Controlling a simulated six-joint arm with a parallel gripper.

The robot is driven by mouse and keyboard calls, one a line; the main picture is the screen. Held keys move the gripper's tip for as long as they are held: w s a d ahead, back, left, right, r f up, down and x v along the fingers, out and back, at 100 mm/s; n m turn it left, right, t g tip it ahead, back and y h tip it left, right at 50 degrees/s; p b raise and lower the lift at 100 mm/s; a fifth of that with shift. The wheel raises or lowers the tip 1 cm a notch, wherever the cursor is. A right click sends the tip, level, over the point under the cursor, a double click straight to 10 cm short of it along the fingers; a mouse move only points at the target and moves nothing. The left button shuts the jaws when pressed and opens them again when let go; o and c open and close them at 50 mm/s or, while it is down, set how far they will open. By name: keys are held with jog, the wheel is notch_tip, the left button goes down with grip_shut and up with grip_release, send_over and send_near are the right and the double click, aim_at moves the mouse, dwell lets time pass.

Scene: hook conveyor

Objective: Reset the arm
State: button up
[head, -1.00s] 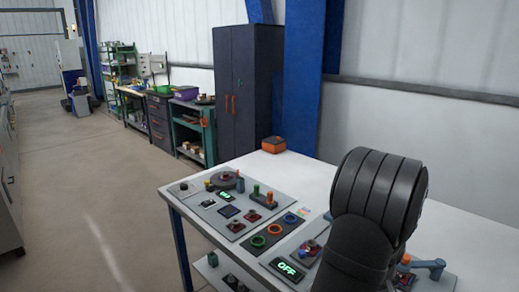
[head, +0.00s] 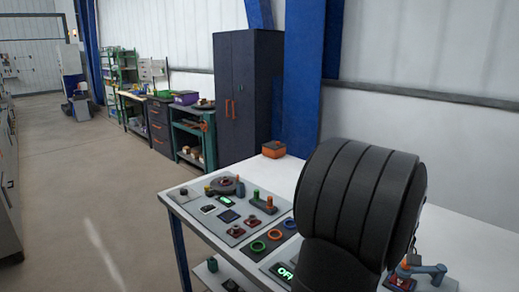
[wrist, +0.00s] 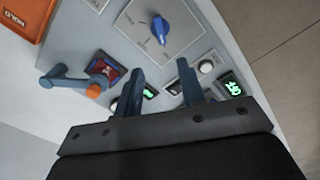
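My gripper (wrist: 161,68) shows in the wrist view with its two blue-grey fingers apart and nothing seen between them. Its fingertips point toward a grey control panel (wrist: 208,42) that carries a blue rotary knob (wrist: 160,28). I cannot tell how far above the panel they are. A blue-grey lever (wrist: 64,76) with an orange end piece lies left of the fingers. In the head view my black arm link fills the right middle and hides the gripper. A blue-grey lever arm (head: 430,270) shows to its right.
A dark cabinet (head: 240,95) stands behind. The floor at left is clear.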

notch_tip(320, 180, down, 15)
jog(key=shift+r, duration=0.1)
jog(key=shift+f, duration=0.4)
jog(key=m, duration=0.5)
jog(key=shift+r, duration=0.1)
jog(key=m, duration=0.5)
jog(key=shift+o, duration=0.3)
